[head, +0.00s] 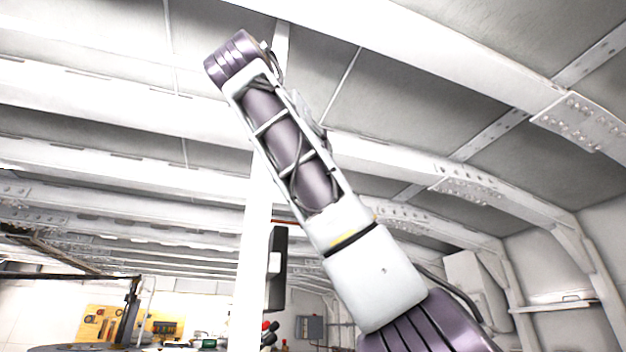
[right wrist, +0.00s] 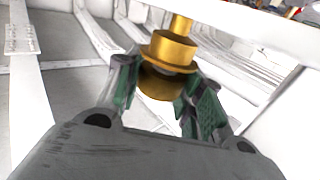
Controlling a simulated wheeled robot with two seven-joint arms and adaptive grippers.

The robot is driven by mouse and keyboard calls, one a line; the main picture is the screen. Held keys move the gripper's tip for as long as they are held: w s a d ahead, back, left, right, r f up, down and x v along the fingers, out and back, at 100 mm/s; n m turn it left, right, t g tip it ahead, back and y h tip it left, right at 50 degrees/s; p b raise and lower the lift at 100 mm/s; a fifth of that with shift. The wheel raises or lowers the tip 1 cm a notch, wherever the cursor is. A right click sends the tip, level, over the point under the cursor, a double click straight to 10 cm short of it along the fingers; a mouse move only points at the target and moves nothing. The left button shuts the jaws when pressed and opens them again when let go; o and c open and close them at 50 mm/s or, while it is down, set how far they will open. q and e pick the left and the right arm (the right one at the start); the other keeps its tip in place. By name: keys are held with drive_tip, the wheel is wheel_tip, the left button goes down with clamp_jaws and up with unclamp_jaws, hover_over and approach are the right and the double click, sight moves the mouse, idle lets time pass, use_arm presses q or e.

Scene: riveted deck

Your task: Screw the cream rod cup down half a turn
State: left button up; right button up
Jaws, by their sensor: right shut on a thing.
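In the right wrist view, a gold-coloured round piece (right wrist: 172,50) with a wide flange and a thin stem above it hangs at the top middle; no cream-coloured cup shows. My right gripper (right wrist: 160,88) has its green-padded fingers on both sides of the round part below the flange and is shut on it. The fingers hide part of its sides. In the head view my right arm reaches up from the lower right, but its gripper does not show. My left gripper is in neither view.
White beams (head: 450,50) cross the low ceiling above my arm. A white post (head: 254,260) stands left of the arm, with a dark-edged panel (head: 278,268) beside it. A yellow tool board (head: 110,324) hangs at the back left. A white beam (right wrist: 255,22) runs near the gripper.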

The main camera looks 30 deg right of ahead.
drive_tip(key=o, duration=1)
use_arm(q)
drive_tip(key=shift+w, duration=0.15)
use_arm(e)
drive_tip(key=shift+t, duration=0.3)
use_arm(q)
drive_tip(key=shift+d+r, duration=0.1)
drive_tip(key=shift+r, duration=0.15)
use_arm(e)
drive_tip(key=shift+n+t+y, duration=0.7)
drive_tip(key=shift+n, duration=0.1)
use_arm(q)
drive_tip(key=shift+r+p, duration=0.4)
drive_tip(key=shift+p, duration=0.2)
use_arm(e)
drive_tip(key=shift+n+t+y, duration=0.7)
drive_tip(key=shift+t, duration=0.2)
